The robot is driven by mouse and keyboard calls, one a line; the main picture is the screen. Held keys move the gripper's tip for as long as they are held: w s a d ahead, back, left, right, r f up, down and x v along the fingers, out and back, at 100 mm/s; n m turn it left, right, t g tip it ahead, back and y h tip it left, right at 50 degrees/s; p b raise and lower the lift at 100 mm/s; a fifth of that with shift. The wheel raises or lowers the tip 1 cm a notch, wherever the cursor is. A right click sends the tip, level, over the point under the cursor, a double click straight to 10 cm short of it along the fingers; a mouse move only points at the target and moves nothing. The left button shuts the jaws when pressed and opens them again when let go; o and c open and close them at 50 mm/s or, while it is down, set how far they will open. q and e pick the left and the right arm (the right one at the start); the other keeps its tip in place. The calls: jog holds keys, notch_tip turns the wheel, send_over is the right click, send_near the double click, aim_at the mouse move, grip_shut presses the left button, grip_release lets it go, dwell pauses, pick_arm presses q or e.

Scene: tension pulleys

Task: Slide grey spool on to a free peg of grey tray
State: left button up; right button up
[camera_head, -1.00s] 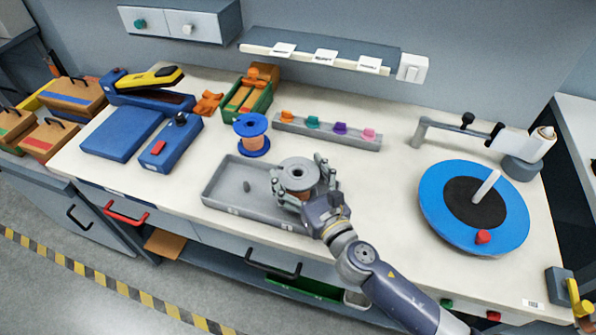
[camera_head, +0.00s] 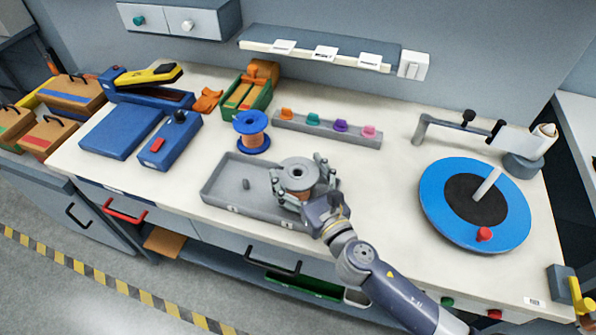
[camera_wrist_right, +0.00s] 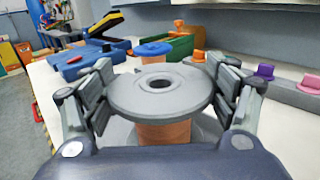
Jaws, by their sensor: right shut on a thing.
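The grey spool (camera_head: 299,172), with copper-coloured winding, is between the fingers of my right gripper (camera_head: 304,184). It is upright at the right end of the grey tray (camera_head: 215,193); I cannot tell whether it rests on the tray floor or around a peg. The right wrist view shows the spool's top flange and centre hole (camera_wrist_right: 160,88) between both fingers. A short grey peg (camera_head: 246,184) stands bare in the tray's left part. The tray under the spool is hidden. My left gripper is out of view.
A blue spool (camera_head: 252,133) stands just behind the tray. A grey rail (camera_head: 330,135) with several coloured pieces lies behind and to the right. A blue turntable (camera_head: 437,200) is at the right. Clear tabletop lies between tray and turntable.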

dwell(0.3)
jog(key=shift+f+b, duration=1.3)
jog(key=shift+f, duration=0.05)
jog(key=shift+s+f, duration=0.15)
jog(key=shift+f, duration=0.1)
jog(key=o, duration=1.6)
jog(key=shift+o, duration=0.2)
jog(key=shift+r, duration=0.1)
